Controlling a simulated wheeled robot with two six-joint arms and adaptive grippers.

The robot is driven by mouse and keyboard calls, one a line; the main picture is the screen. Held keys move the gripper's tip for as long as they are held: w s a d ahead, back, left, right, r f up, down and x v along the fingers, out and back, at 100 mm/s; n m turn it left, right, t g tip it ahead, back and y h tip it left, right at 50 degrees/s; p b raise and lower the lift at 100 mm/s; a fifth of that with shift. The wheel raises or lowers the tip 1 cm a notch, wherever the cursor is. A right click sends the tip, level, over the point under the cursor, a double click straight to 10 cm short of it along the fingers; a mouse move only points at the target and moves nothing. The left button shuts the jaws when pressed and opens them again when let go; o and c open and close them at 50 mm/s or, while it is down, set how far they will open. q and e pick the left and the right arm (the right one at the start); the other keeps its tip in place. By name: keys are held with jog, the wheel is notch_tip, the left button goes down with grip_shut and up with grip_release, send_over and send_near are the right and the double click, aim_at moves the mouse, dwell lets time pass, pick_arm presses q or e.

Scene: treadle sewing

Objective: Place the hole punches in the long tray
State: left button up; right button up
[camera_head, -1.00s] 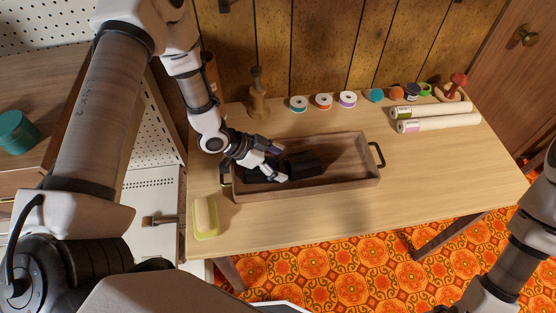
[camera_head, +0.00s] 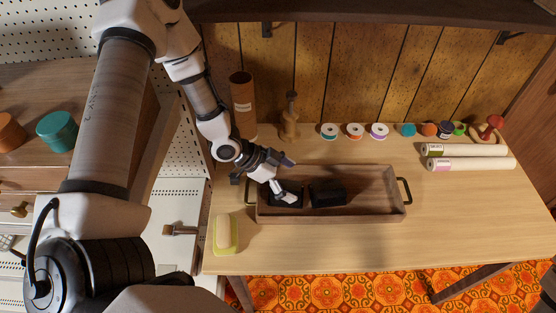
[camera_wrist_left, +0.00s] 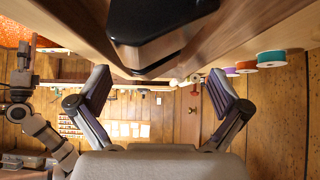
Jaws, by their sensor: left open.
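The long wooden tray (camera_head: 385,212) lies on the table, with a dark handle at each end. One black hole punch (camera_head: 328,194) sits in it near the middle. A second black hole punch (camera_head: 287,187) is in its left part, partly hidden by my left gripper (camera_head: 288,197). That gripper is open and low over the tray's left part. In the left wrist view its fingers (camera_wrist_left: 160,95) are spread apart, with a black punch (camera_wrist_left: 160,20) beyond them at the top; I cannot tell whether they touch it. An arm shows at the left of that view, its gripper unclear.
A sponge on a yellow-green dish (camera_head: 226,235) lies left of the tray. Ribbon spools (camera_head: 355,131), a wooden stand (camera_head: 290,118) and a brown tube (camera_head: 243,105) are at the back. Paper rolls (camera_head: 470,163) lie at the right. The table in front of the tray is clear.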

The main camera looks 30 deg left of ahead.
pick_arm(q)
jog(key=p+v, duration=0.1)
jog(key=v, duration=0.5)
jog(key=shift+r, duration=0.1)
jog(key=shift+s+a+r+p, duration=0.2)
jog(key=shift+a+p, duration=0.1)
